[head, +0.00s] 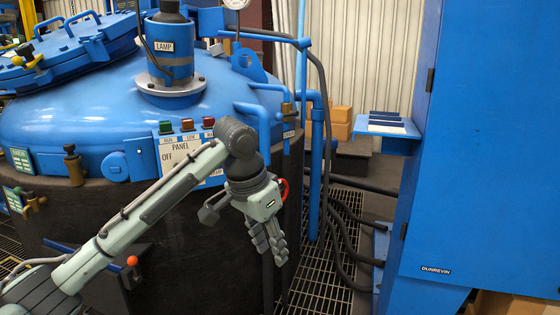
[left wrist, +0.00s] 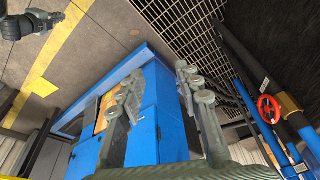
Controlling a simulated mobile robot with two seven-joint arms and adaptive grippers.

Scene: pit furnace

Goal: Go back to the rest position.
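My left gripper (head: 270,245) hangs fingers down in front of the dark lower wall of the furnace (head: 200,245), right of the panel (head: 185,160). In the left wrist view its two fingers (left wrist: 165,95) stand apart with nothing between them, so it is open and empty. It appears clear of the furnace and the pipes. A dark jointed part (left wrist: 32,24) at the top left of the left wrist view looks like my right gripper; its fingers are too small to read. The right arm does not show in the head view.
Blue pipes (head: 315,170) and black hoses (head: 345,225) run just right of the left gripper. A red handwheel (left wrist: 269,109) sits on a pipe there. A blue cabinet (head: 490,140) with a small shelf (head: 400,145) stands at the right. Grating (head: 325,270) covers the floor between.

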